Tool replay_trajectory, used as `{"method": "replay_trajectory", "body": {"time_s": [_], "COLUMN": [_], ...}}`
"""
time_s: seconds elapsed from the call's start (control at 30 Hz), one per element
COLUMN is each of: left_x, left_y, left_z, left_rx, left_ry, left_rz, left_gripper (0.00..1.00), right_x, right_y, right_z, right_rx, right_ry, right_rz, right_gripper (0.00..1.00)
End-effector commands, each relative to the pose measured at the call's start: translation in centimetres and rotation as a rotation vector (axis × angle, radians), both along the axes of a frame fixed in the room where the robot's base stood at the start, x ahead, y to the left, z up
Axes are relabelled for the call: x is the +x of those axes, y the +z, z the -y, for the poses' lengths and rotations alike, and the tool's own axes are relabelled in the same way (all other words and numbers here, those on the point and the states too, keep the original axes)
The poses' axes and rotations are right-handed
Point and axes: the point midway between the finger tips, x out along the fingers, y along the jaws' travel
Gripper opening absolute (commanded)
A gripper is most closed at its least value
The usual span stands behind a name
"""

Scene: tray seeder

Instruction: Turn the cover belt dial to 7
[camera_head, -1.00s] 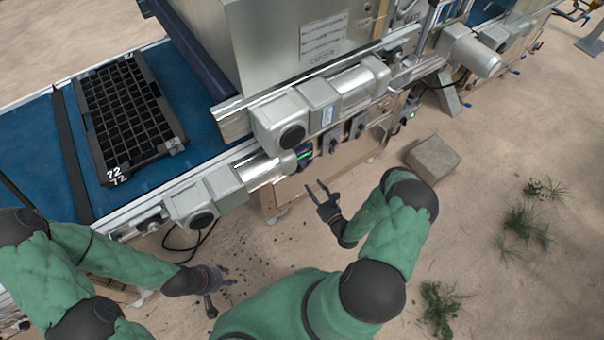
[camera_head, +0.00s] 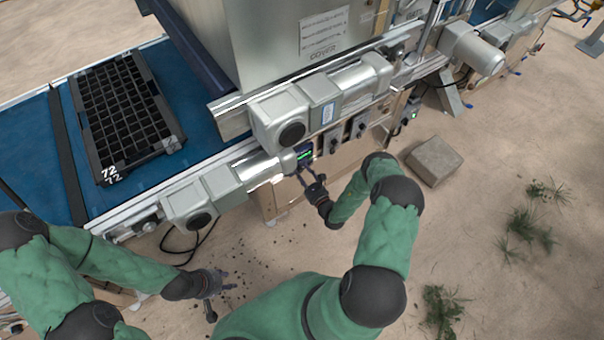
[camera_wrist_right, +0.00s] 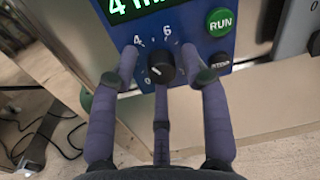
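The black dial (camera_wrist_right: 160,68) sits on a blue control panel (camera_wrist_right: 192,52), with 0, 4 and 6 visible around it; other marks are hidden by my fingers. Its exact setting cannot be read. The panel's green display, cut off at the top, begins with 4. My right gripper (camera_wrist_right: 159,62) is open, its two fingertips on either side of the dial and a third finger below; contact cannot be told. In the head view my right gripper (camera_head: 309,177) is just in front of the control panel (camera_head: 304,152). My left gripper (camera_head: 220,288) is open and empty, low over the ground.
A green RUN button (camera_wrist_right: 219,22) and a dark stop button (camera_wrist_right: 220,62) lie right of the dial. More control boxes (camera_head: 334,142) line the machine's side to the right. A black seed tray (camera_head: 101,164) lies on the blue belt (camera_head: 25,150). A stone block (camera_head: 433,160) rests on the ground.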

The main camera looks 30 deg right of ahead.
Motion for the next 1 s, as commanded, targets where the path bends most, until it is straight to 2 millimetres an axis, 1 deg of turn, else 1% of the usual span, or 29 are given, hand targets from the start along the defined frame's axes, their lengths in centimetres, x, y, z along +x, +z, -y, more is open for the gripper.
{"method": "replay_trajectory", "body": {"time_s": [0.03, 0.07, 0.1, 0.13, 0.43, 0.6, 0.77, 1.0], "left_x": [0.0, 0.0, 0.0, 0.0, 0.0, 0.0, 0.0, -0.01], "left_y": [0.0, 0.0, 0.0, 0.0, 0.01, 0.03, 0.05, 0.06], "left_z": [0.0, 0.0, 0.0, 0.0, 0.0, 0.0, 0.0, 0.0], "left_rx": [0.0, 0.0, 0.0, 0.0, 0.0, 0.0, 0.0, 0.0], "left_ry": [0.0, 0.0, 0.0, 0.0, 0.0, 0.0, 0.0, 0.0], "left_rz": [0.0, 0.0, 0.0, 0.0, 0.0, 0.0, 0.0, 0.0], "left_gripper": [0.4, 0.4, 0.4, 0.4, 0.4, 0.4, 0.4, 0.4], "right_x": [-0.01, -0.02, -0.02, -0.01, 0.03, 0.05, 0.08, 0.14], "right_y": [-0.01, -0.01, 0.0, 0.01, 0.11, 0.19, 0.26, 0.34], "right_z": [0.0, 0.0, 0.0, 0.0, -0.01, 0.0, 0.04, 0.14], "right_rx": [0.0, 0.0, 0.0, 0.0, 0.004, 0.04, 0.123, 0.323], "right_ry": [0.0, 0.0, 0.0, 0.0, 0.002, 0.002, 0.003, 0.004], "right_rz": [0.0, 0.0, 0.0, 0.0, 0.003, 0.002, -0.004, -0.018], "right_gripper": [0.25, 0.17, 0.06, 0.0, 0.0, 0.0, 0.0, 0.0]}}
